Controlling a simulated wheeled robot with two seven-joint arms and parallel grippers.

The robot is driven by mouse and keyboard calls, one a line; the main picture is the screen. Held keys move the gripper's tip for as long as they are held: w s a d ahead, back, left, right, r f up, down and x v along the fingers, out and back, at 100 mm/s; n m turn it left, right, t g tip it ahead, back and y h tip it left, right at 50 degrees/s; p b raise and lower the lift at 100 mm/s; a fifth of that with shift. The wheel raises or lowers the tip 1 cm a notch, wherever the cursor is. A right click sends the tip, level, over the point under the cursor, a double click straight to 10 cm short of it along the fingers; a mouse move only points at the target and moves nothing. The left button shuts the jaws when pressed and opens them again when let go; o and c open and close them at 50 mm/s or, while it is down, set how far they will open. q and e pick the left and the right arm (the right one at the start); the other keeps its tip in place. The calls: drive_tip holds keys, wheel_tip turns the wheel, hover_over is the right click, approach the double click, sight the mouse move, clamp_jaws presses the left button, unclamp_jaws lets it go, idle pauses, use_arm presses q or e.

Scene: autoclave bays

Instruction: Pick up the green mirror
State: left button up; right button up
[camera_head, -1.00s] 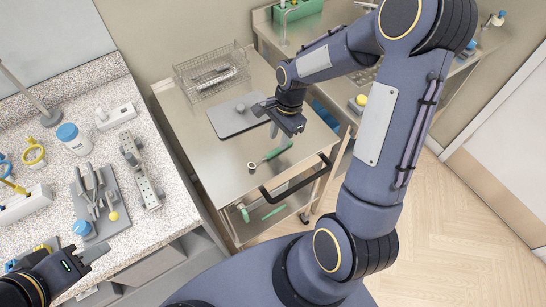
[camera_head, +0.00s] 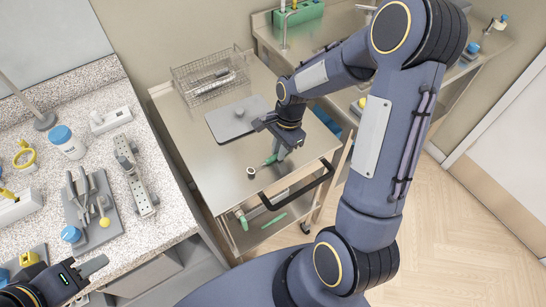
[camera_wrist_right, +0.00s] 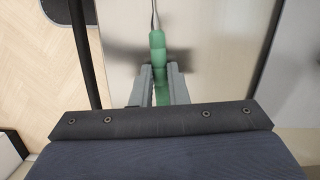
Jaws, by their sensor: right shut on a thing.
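The green mirror (camera_head: 270,160) has a green handle and a small round head (camera_head: 251,172); it is at the right part of the steel cart top. In the right wrist view its green handle (camera_wrist_right: 157,42) runs between the fingers, with a thin metal neck beyond. My right gripper (camera_head: 279,150) is shut on the handle from above, at cart-top level; whether the mirror still touches the surface is unclear. The gripper hides part of the handle. My left gripper (camera_head: 100,267) is over the front of the speckled counter at lower left, away from the mirror; its finger gap is not clear.
On the cart (camera_head: 205,155) are a grey tray (camera_head: 225,125) with a round knob and a wire basket (camera_head: 185,90). A black handle (camera_head: 303,188) edges the cart. Green-handled items lie on its lower shelf. The left counter holds tools, a jar (camera_head: 67,142) and sockets.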

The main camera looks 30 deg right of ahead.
wheel_tip(320, 180, up, 11)
drive_tip(key=p, duration=0.8)
drive_tip(key=shift+p, duration=0.3)
